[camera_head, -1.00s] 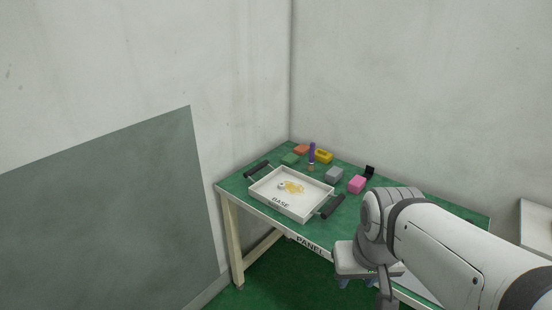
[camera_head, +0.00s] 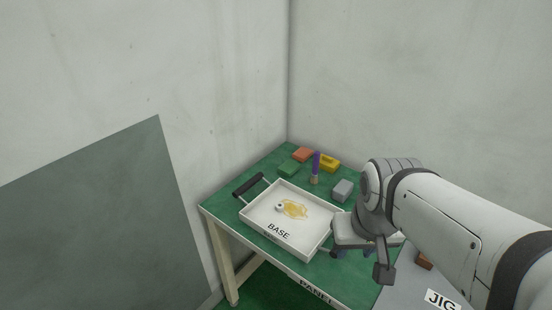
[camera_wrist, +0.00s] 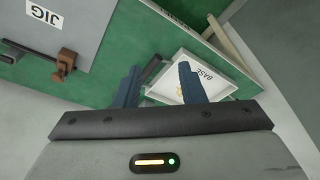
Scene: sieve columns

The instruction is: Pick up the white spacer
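A small white round piece (camera_head: 279,207) with a dark centre, which looks like the white spacer, lies in the white tray (camera_head: 262,229) marked BASE. It sits at the left edge of a yellow patch (camera_head: 296,209). My gripper (camera_wrist: 157,82) is open and empty, its two blue fingers apart. In the wrist view the tray (camera_wrist: 205,88) shows beyond the fingers, partly hidden by them, and I cannot make out the spacer there.
Behind the tray stand green (camera_head: 289,168), orange (camera_head: 303,154), yellow (camera_head: 329,163) and grey (camera_head: 342,190) blocks and an upright purple piece (camera_head: 316,162). A grey board marked JIG (camera_head: 408,285) lies at the right. Walls close off the table's back corner.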

